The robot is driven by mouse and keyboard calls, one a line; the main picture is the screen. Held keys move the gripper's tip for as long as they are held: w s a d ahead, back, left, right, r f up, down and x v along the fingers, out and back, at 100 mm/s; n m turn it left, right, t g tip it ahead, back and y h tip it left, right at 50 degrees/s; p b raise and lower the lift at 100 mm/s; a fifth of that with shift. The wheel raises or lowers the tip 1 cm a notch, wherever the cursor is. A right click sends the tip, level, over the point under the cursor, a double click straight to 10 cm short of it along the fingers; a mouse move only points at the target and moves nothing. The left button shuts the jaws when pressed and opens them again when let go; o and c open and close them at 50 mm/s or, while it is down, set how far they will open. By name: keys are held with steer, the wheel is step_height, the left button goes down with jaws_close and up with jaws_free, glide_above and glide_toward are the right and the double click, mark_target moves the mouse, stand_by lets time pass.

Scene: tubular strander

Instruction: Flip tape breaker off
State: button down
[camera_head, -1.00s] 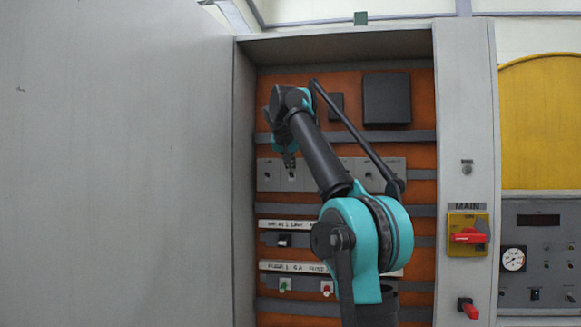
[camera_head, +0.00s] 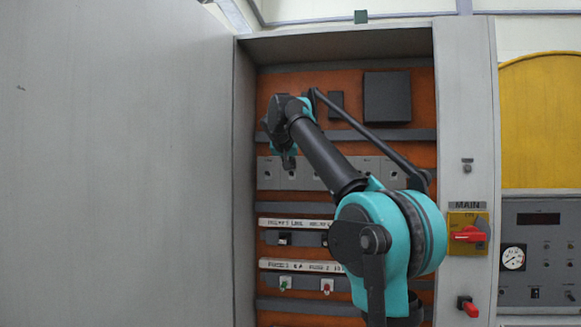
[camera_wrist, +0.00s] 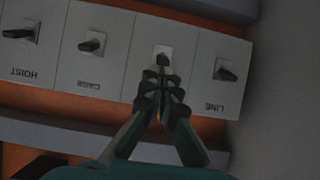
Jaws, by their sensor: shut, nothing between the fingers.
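A row of grey breaker plates shows upside down in the wrist view. The labels HOIST (camera_wrist: 33,74), CAGE (camera_wrist: 88,85) and LINE (camera_wrist: 222,107) read on three of them. Between CAGE and LINE is a plate with a light switch mount (camera_wrist: 163,48); its label is hidden by my gripper, so I cannot read whether it is the tape breaker. Its black lever (camera_wrist: 163,60) shows just beyond the fingertips. My gripper (camera_wrist: 160,84) is shut and empty, right at this lever; I cannot tell whether they touch. In the head view my gripper (camera_head: 288,162) is at the row's left part.
The open cabinet has a grey left wall (camera_head: 244,160) close to my gripper. Below the row are a white label strip (camera_head: 290,223), small black switches (camera_head: 284,239) and green and red knobs (camera_head: 285,284). A red MAIN switch (camera_head: 468,234) is on the right post.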

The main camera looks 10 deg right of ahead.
steer(key=shift+s+f+t, duration=0.1)
steer(key=shift+f+t, duration=0.05)
steer(key=shift+t, duration=0.15)
steer(key=shift+s+a+f+t+h, duration=0.15)
steer(key=shift+s+f+t+h, duration=0.25)
steer(key=shift+f+t, duration=0.4)
steer(key=shift+s, duration=0.1)
